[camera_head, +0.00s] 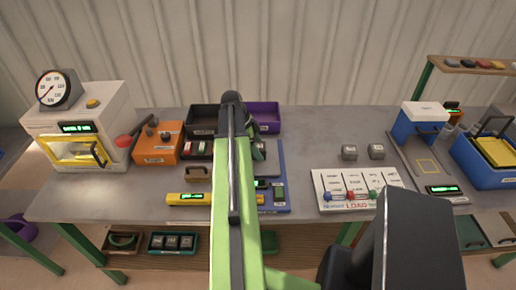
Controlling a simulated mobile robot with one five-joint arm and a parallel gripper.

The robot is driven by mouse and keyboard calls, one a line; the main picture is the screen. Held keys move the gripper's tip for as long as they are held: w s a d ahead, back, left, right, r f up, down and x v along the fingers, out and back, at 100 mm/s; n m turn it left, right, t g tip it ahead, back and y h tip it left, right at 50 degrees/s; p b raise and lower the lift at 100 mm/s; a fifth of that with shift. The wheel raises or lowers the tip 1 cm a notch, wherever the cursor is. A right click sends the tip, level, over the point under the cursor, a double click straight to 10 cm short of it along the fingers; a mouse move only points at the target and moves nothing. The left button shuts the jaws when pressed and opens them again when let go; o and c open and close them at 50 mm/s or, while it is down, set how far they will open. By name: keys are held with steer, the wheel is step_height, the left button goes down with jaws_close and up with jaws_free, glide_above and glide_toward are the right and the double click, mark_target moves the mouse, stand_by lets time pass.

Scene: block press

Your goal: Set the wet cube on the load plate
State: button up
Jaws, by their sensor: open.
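Two grey cubes stand apart on the bench right of centre, a left cube (349,152) and a right cube (376,151). Their labels are too small to read, so I cannot tell which is wet. A flat grey plate with a yellow square outline (428,166) lies further right, with nothing on the square. I cannot tell whether it is the load plate. A white panel (322,184) marked LOAD, with blue, red and green knobs, sits in front of the cubes. My green arm rises through the middle. I cannot make out my gripper.
A white oven-like box (105,103) with a dial gauge (60,89) and an orange box (166,155) stand left. Black and purple bins are partly behind my arm. A blue-and-white unit (420,122) and blue crate (483,170) stand right. Bench between arm and cubes is clear.

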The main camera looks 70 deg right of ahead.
steer(key=shift+r, duration=0.15)
steer(key=shift+r+p, duration=0.35)
steer(key=shift+p, duration=0.15)
steer(key=p+v, duration=1)
steer(key=v, duration=0.1)
steer(key=shift+w, duration=0.2)
steer(key=shift+r, duration=0.1)
steer(key=w+a+f+n+t, duration=0.1)
steer(key=w+a+n+t, duration=0.1)
steer(key=w+a+n, duration=2)
steer(key=a, duration=0.9)
steer(key=w+a+n+t+y, duration=0.1)
steer(key=w+a+n, duration=0.2)
steer(key=a, duration=1.1)
steer(key=w+a+n+t, duration=0.1)
steer(key=w+a+n, duration=0.3)
steer(key=a, duration=0.9)
steer(key=n, duration=0.2)
steer(key=shift+w+a+f+n+y, duration=0.15)
steer(key=shift+w+f+n+y, duration=0.15)
steer(key=shift+w+f+n, duration=0.1)
